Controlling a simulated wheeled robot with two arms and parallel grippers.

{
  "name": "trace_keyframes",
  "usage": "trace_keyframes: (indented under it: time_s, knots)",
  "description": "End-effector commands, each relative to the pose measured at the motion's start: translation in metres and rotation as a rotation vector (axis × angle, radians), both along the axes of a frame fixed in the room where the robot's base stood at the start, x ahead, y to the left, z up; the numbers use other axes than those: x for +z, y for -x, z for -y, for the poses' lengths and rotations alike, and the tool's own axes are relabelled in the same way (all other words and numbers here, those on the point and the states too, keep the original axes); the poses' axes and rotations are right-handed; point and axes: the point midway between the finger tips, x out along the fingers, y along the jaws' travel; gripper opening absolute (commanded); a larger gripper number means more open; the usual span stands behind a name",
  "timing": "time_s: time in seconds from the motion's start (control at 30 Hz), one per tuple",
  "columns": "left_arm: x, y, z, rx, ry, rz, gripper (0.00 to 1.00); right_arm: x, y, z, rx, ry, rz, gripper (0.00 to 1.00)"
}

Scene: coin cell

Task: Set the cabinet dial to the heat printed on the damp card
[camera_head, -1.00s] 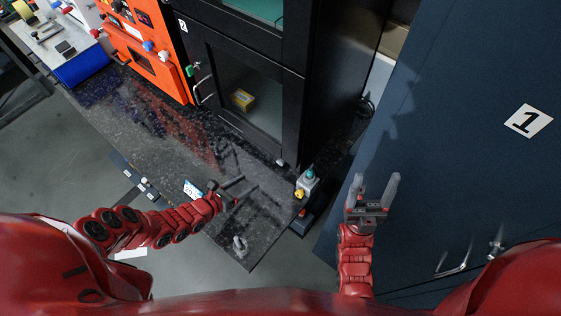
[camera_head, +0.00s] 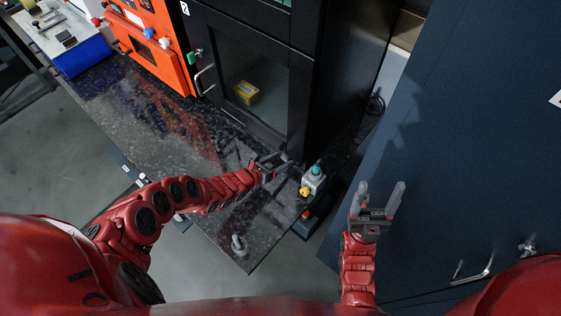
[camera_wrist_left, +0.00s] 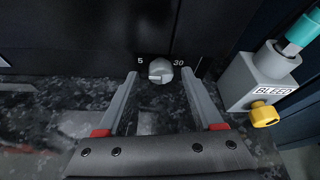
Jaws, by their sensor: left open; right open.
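The cabinet dial (camera_wrist_left: 160,70) is a round grey knob low on the black cabinet (camera_head: 300,100), between printed marks "5" and "30" in the left wrist view. My left gripper (camera_head: 272,160) is open at the cabinet's base. In the left wrist view the fingers of this gripper (camera_wrist_left: 160,76) reach toward the dial, one tip on each side of it; I cannot tell whether they touch it. My right gripper (camera_head: 380,186) is open and empty in front of the dark blue cabinet. I cannot make out the damp card; my left arm covers part of the counter.
A grey box marked "BLEED" (camera_wrist_left: 250,82) with a teal top and yellow knob stands just right of the dial. A small metal piece (camera_head: 239,244) stands near the counter's front corner. A yellow box (camera_head: 246,92) sits behind the cabinet window. The dark counter (camera_head: 150,125) is mostly clear.

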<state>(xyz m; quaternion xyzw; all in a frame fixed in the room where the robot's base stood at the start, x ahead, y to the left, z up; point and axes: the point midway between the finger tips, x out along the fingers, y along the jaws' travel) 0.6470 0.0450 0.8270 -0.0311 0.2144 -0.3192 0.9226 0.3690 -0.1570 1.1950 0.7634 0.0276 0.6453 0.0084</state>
Motion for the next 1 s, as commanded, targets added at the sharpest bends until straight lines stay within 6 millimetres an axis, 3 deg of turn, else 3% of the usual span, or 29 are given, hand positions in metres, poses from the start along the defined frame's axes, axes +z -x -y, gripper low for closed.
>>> trace_keyframes:
  time_s: [0.23, 0.63, 0.83, 1.0]
  knots:
    - [0.0, 0.0, 0.001, -0.001, 0.0, -0.001, 0.68, 0.0, 0.0, 0.0, 0.0, 0.0, 0.0, 0.68]
    - [0.0, 0.0, 0.001, -0.001, 0.0, -0.001, 0.0, 0.0, 0.0, 0.0, 0.0, 0.0, 0.0, 0.68]
    - [0.001, 0.0, 0.001, 0.0, -0.003, 0.003, 0.0, 0.003, 0.0, 0.0, 0.0, 0.0, 0.0, 0.68]
    - [0.009, -0.001, 0.005, -0.001, -0.044, 0.043, 0.0, 0.024, 0.0, 0.0, 0.0, 0.0, 0.0, 0.68]
